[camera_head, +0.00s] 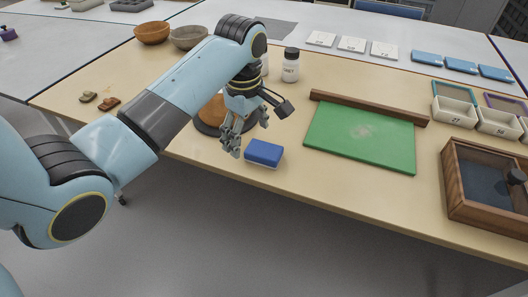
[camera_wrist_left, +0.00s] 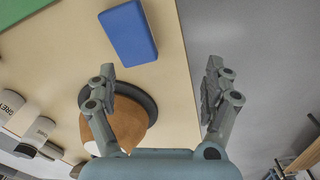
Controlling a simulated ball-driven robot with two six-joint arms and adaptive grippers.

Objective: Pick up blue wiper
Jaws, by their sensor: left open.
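The blue wiper (camera_head: 264,152) is a small blue block with a pale underside, lying near the front edge of the table. In the left wrist view the blue wiper (camera_wrist_left: 128,33) lies beyond my fingertips, toward the upper left. My left gripper (camera_head: 246,140) is open and empty, just to the left of the wiper and apart from it. In the left wrist view my left gripper (camera_wrist_left: 160,80) has its fingers spread wide, with table edge and floor between them. My right gripper is in neither view.
A brown round piece on a dark round base (camera_head: 208,127) sits behind my left gripper, partly hidden. A green mat (camera_head: 360,137) with a wooden bar (camera_head: 368,107) lies to the right. A white bottle (camera_head: 290,67) stands behind. The table's front edge is close to the wiper.

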